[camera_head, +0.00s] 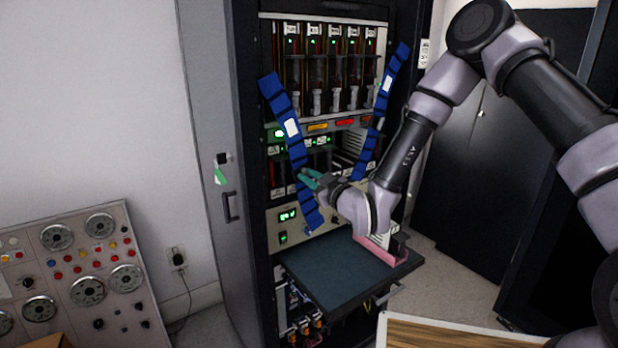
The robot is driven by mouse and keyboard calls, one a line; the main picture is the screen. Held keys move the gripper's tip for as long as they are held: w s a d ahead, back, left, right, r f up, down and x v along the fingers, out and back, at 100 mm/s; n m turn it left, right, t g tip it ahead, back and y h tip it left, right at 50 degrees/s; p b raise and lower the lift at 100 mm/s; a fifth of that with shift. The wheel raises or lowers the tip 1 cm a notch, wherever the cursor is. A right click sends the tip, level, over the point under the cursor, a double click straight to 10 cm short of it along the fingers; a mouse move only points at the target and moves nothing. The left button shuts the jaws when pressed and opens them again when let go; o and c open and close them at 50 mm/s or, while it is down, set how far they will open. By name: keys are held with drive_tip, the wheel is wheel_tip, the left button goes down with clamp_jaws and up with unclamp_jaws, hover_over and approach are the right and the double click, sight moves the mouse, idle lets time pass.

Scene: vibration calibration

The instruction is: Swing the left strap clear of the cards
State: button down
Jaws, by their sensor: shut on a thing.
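The left strap (286,124) is a blue band with dark stripes and a white label. It slants down across the left side of the open rack, from upper left to lower right. My gripper (308,180) has teal fingers and is shut on the strap's lower part. The cards (315,68) stand upright in a row in the upper rack bay, with small green lights. The strap's upper end lies at the left edge of this row. A second blue strap (392,85) slants across the right side. My wrist hides part of the rack behind it.
A dark pull-out shelf (345,272) juts from the rack below my wrist, with a pink-based item (388,248) on its right side. The rack door (215,150) is at left. A dial panel (80,270) stands at lower left.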

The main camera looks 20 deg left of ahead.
drive_tip(key=s+a+f+m, duration=0.1)
drive_tip(key=s+a+m, duration=0.3)
drive_tip(key=s+a, duration=0.1)
drive_tip(key=shift+s+a+f, duration=0.25)
drive_tip(key=shift+s+f, duration=0.05)
drive_tip(key=shift+s, duration=0.45)
drive_tip(key=c, duration=0.8)
unclamp_jaws()
drive_tip(key=v, duration=1)
drive_tip(key=shift+s+d, duration=0.2)
drive_tip(key=shift+d, duration=0.1)
